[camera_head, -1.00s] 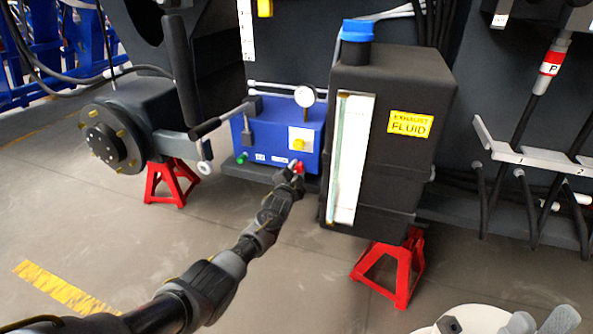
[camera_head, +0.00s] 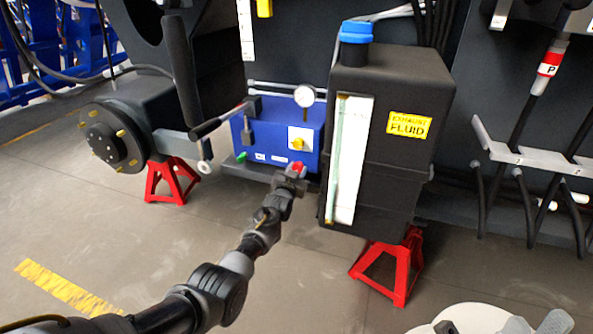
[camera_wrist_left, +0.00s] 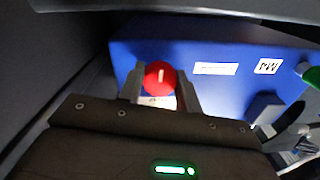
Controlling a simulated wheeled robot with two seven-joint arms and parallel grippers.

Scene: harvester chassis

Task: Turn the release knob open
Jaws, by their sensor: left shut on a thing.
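The red release knob (camera_head: 297,166) sits at the lower right of the blue box's (camera_head: 313,150) front face. In the left wrist view the round red knob (camera_wrist_left: 160,77) has a pale line on it that stands nearly upright. My left gripper (camera_head: 294,171) is at the knob. In the left wrist view its two fingers (camera_wrist_left: 160,90) lie on either side of the knob and are shut on it. My right gripper is not clearly visible in either view.
A black exhaust fluid tank (camera_head: 390,140) with a blue cap stands right of the box on a red stand (camera_head: 392,270). A black lever (camera_head: 215,122) and wheel hub (camera_head: 112,138) are to the left.

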